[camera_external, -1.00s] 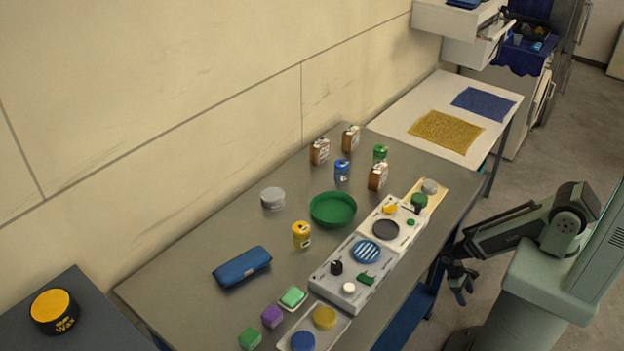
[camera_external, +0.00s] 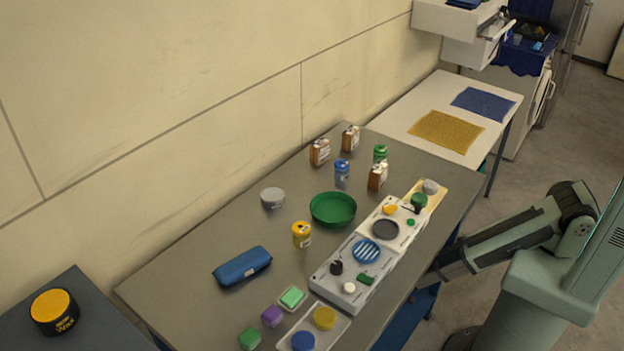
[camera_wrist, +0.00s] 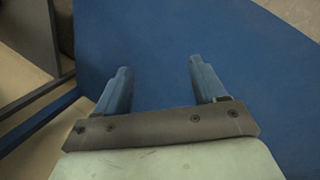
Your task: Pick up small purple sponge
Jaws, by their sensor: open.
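The small purple sponge (camera_external: 272,316) is a little block on the grey table near its front left edge. It sits between a green block (camera_external: 251,338) and a green-topped piece on a pale base (camera_external: 292,298). In the wrist view my gripper (camera_wrist: 158,78) is open and empty, its two blue-grey fingers apart over a blue surface (camera_wrist: 150,30). In the external view my arm reaches left toward the table's right side, and the gripper end is hidden behind the table edge. The sponge is not in the wrist view.
A white tray (camera_external: 341,330) with blue and yellow round pads lies right of the sponge. Grey trays (camera_external: 322,281) with small parts run along the table's right side. A blue case (camera_external: 242,267), a yellow can (camera_external: 302,235) and a green bowl (camera_external: 333,222) stand farther back. Bare tabletop lies left of the case.

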